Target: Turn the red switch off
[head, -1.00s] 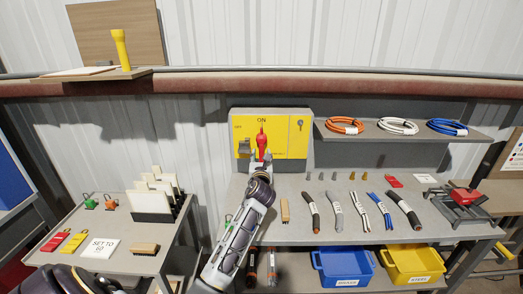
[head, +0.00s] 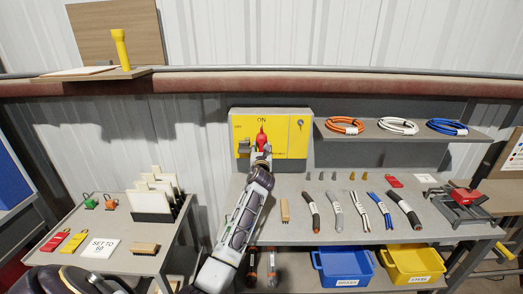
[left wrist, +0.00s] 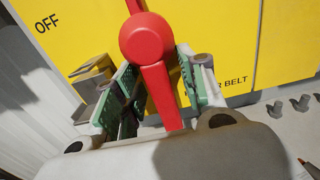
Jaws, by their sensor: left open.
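The red switch (head: 262,139) stands on a yellow panel (head: 296,140) at the back of the bench, its handle pointing up toward the "ON" label. In the left wrist view the red switch (left wrist: 147,42) shows as a round hub with a bar, and the "OFF" label is at upper left. My left gripper (head: 260,153) is at the switch's lower part. In the left wrist view my left gripper (left wrist: 155,85) is open, with green-padded fingers on either side of the red bar. Whether the pads touch it is unclear. My right gripper is not in view.
A grey metal bracket (left wrist: 92,77) sticks out from the panel left of the switch. Cable pieces (head: 335,208) and small grey and brass parts lie on the bench to the right. Blue (head: 318,268) and yellow (head: 389,270) bins stand below.

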